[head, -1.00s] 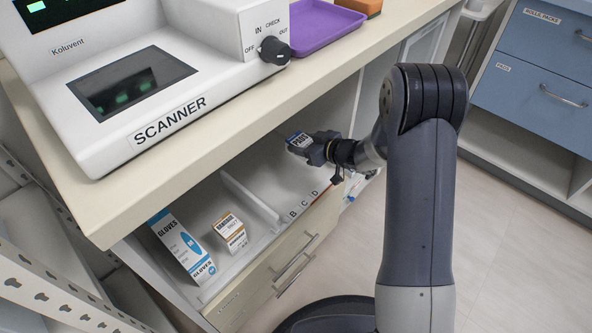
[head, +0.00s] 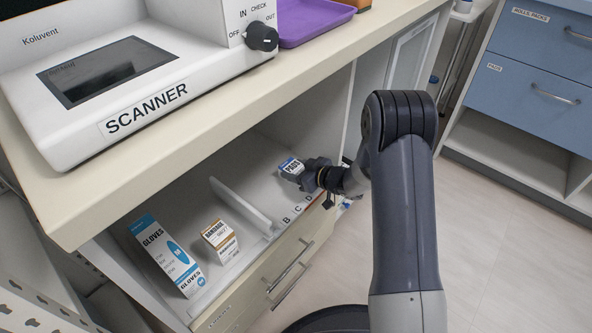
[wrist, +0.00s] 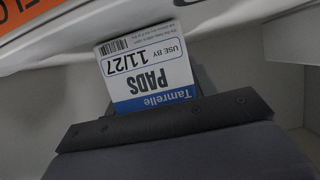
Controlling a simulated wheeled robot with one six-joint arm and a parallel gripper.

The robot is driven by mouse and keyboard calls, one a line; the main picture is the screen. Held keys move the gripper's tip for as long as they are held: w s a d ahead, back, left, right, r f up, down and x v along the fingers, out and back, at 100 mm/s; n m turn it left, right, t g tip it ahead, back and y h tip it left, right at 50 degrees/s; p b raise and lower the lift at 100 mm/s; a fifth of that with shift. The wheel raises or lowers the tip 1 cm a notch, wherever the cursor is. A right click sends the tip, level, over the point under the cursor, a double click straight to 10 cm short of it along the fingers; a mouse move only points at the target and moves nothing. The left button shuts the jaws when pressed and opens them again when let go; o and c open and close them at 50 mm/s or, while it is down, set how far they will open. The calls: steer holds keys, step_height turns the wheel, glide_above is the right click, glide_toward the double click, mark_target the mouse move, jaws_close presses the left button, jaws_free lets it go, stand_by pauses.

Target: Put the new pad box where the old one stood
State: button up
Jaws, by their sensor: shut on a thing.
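The pad box (head: 291,168) is small, white and blue, and reads "PADS". In the wrist view the pad box (wrist: 147,72) shows "Tamrelle PADS, USE BY 11/27" upside down. My gripper (head: 306,174) is shut on it and holds it inside the open shelf under the counter, right of the low white divider (head: 240,204). Letters B, C and D (head: 297,209) mark the shelf's front edge just below the box. I cannot tell whether the box touches the shelf floor.
A gloves box (head: 167,255) and a bandage box (head: 220,241) stand left of the divider. The counter (head: 215,125) overhangs the shelf and carries the scanner (head: 150,90) and a purple tray (head: 310,22). The shelf floor around the held box looks clear.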

steer(key=o, duration=1)
steer(key=shift+s+d+r, duration=0.1)
steer(key=shift+d+r, duration=0.1)
steer(key=shift+r, duration=0.05)
steer(key=p+v, duration=0.4)
steer(key=v, duration=0.7)
steer(key=shift+s+d+r, duration=0.15)
steer(key=shift+s, duration=0.05)
